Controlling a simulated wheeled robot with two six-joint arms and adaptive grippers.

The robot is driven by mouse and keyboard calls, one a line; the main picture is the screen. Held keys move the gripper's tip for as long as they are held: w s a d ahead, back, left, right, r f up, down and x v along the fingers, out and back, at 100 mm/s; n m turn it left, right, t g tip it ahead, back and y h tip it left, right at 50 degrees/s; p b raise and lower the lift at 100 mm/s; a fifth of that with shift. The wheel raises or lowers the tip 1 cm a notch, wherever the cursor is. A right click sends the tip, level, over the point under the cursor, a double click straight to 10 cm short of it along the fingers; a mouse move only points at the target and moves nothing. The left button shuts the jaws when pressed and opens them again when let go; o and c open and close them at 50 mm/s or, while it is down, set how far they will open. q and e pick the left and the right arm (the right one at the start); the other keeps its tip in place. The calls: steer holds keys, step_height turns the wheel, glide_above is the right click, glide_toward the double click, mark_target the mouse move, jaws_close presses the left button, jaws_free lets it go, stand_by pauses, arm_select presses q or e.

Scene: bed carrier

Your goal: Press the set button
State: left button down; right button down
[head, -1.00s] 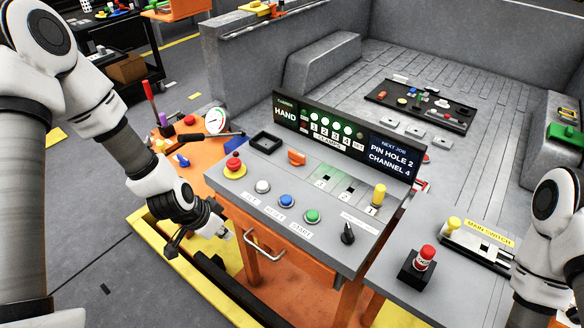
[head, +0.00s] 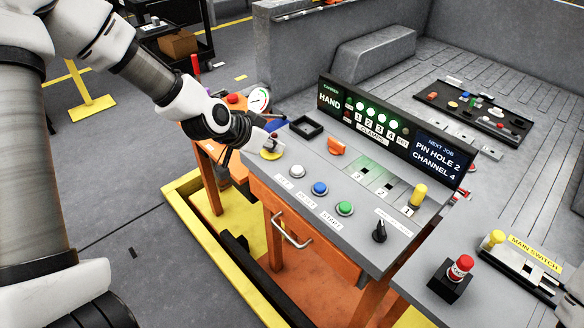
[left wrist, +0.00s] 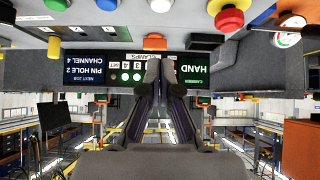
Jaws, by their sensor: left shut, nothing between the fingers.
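A row of push buttons sits on the grey console (head: 285,205) in the head view: white (head: 297,171), blue (head: 320,188) and green (head: 344,208). The small label by the white button is too blurred to read surely; the blue one's looks like RESET and the green one's START. My left gripper (head: 268,138) is shut and empty, by the console's left end, over the yellow-based red button (head: 270,153) and partly hiding it. Its shut fingers also show in the left wrist view (left wrist: 161,68), against the upside-down display. My right gripper is out of view.
The display (head: 392,132) reads HAND and PIN HOLE 2 CHANNEL 4. An orange switch (head: 336,146), a black tray (head: 306,128), a black knob (head: 380,231) and a yellow-topped lever (head: 418,195) stand on the console.

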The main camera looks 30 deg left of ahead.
arm_select(q)
glide_above(300, 167)
steer(key=s, duration=0.3)
steer(key=f, duration=0.3)
steer(key=a+f, duration=0.1)
steer(key=f, duration=0.1)
steer(key=shift+w+f, duration=0.15)
steer(key=shift+f, duration=0.05)
step_height(300, 167, down, 4)
steer(key=shift+w+r+p, duration=0.1)
steer(key=shift+r+p, duration=0.05)
steer(key=shift+p, duration=0.35)
steer(key=shift+f, duration=0.35)
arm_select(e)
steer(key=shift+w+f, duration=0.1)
arm_select(q)
steer(key=shift+d, duration=0.1)
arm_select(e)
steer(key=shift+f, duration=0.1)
